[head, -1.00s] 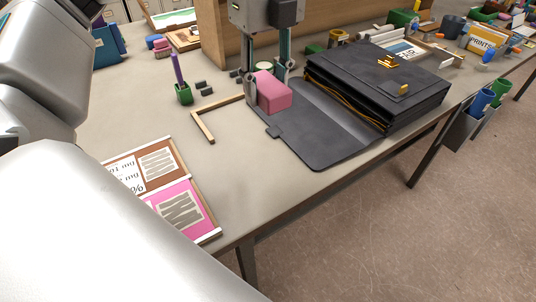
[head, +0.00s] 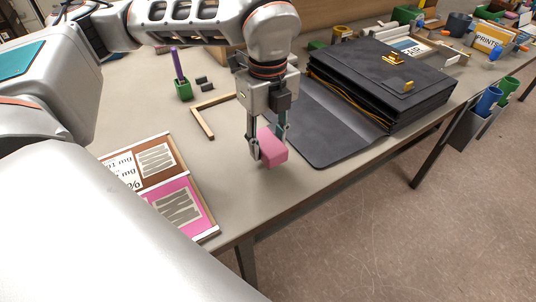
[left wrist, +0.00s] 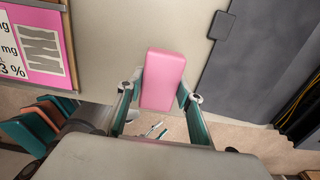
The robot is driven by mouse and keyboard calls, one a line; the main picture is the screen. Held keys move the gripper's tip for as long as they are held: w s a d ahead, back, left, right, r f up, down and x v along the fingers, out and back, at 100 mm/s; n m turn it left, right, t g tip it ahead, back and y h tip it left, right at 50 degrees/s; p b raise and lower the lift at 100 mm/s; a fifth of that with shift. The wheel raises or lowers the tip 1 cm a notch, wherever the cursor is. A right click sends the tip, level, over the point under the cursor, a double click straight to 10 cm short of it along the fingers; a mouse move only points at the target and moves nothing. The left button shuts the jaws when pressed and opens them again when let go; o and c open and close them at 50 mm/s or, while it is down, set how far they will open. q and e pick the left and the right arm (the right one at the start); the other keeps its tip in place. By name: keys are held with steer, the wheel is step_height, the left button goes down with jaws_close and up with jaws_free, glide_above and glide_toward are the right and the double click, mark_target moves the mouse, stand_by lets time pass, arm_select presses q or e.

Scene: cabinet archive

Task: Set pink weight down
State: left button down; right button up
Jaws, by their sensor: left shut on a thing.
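The pink weight (head: 273,147) is a rounded block, held in my left gripper (head: 268,150) near the front edge of the table. The gripper is shut on its sides. In the left wrist view the weight (left wrist: 163,78) sits between the two fingertips of the left gripper (left wrist: 163,92), with table surface behind it. I cannot tell for certain whether its underside touches the table. It is left of the black flap of the open case (head: 325,135). My right gripper is not in view.
An L-shaped wooden corner strip (head: 203,122) lies behind and left of the weight. A green pen cup (head: 184,91) stands farther back. A brown and pink board (head: 178,200) lies at the front left. The table (head: 232,175) is bare between board and weight.

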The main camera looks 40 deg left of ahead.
mark_target(268, 141)
arm_select(q)
steer(key=shift+f, duration=2.05)
steer(key=shift+f+b, duration=0.2)
steer(key=shift+b, duration=0.1)
steer(key=c, duration=1.4)
jaws_free()
step_height(268, 141, up, 12)
steer(key=shift+r+p, duration=0.15)
steer(key=shift+p, duration=0.55)
